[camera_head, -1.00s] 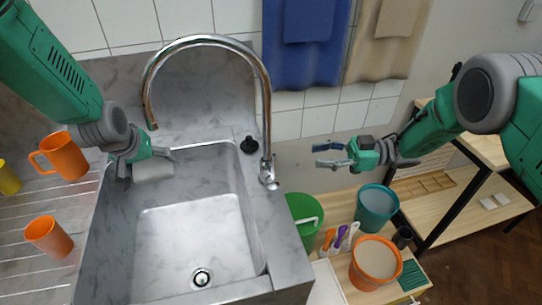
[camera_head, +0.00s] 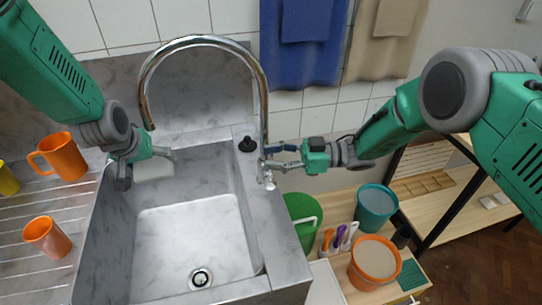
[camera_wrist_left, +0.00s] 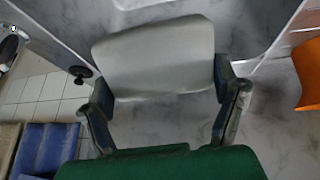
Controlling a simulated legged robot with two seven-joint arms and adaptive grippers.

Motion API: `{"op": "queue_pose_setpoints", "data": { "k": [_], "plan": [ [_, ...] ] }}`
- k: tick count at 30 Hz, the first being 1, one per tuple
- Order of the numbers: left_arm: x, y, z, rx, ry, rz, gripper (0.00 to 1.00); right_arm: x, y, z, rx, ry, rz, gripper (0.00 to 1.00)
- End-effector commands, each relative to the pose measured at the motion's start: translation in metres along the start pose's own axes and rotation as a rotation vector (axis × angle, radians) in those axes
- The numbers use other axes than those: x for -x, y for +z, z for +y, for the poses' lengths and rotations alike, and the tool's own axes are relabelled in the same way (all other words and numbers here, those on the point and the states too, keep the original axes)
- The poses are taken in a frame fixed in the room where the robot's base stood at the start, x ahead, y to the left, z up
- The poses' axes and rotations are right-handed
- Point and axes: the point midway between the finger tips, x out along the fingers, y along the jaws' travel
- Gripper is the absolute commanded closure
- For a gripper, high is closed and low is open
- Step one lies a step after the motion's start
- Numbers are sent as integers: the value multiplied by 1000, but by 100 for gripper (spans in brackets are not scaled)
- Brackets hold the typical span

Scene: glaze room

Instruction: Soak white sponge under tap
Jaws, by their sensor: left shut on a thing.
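The white sponge (camera_head: 153,171) is at the far left of the sink basin, below the tap's spout. My left gripper (camera_head: 146,158) is shut on it. In the left wrist view the sponge (camera_wrist_left: 155,58) sits between the two fingers (camera_wrist_left: 165,105). The tap (camera_head: 203,40) has a tall curved chrome spout; no water shows coming from it. Its handle (camera_head: 268,178) is at the base, on the sink's right rim. My right gripper (camera_head: 272,157) is at the tap's base, just above the handle, with its fingers apart; I cannot tell whether they touch it. The sink (camera_head: 200,226) is grey marble with a drain.
Orange mugs (camera_head: 62,157) stand on the ribbed drainboard at the left. A black knob (camera_head: 248,144) sits on the sink's back rim. Right of the sink are a green bucket (camera_head: 301,208), a teal bucket (camera_head: 377,207) and an orange bucket (camera_head: 375,262). Towels hang behind.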

Motion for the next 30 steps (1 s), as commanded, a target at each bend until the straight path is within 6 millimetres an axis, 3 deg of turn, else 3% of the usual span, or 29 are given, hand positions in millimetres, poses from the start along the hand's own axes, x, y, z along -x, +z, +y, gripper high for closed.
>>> {"op": "queue_pose_setpoints", "data": {
  "k": [2,5,6,22,30],
  "plan": [
    [0,0,-2,1,2,0,42,-2,0,0,0,0,-2,70],
    [-1,0,-4,4,4,-1,42,-4,0,0,0,0,-4,98],
    [-1,0,-5,4,4,-1,42,-4,0,0,0,0,-5,100],
    [-2,-1,-4,3,3,-2,42,-5,-1,2,2,1,-8,100],
    [-1,-1,-4,3,4,-1,42,-16,-1,0,28,-6,-137,100]
  ]
}}
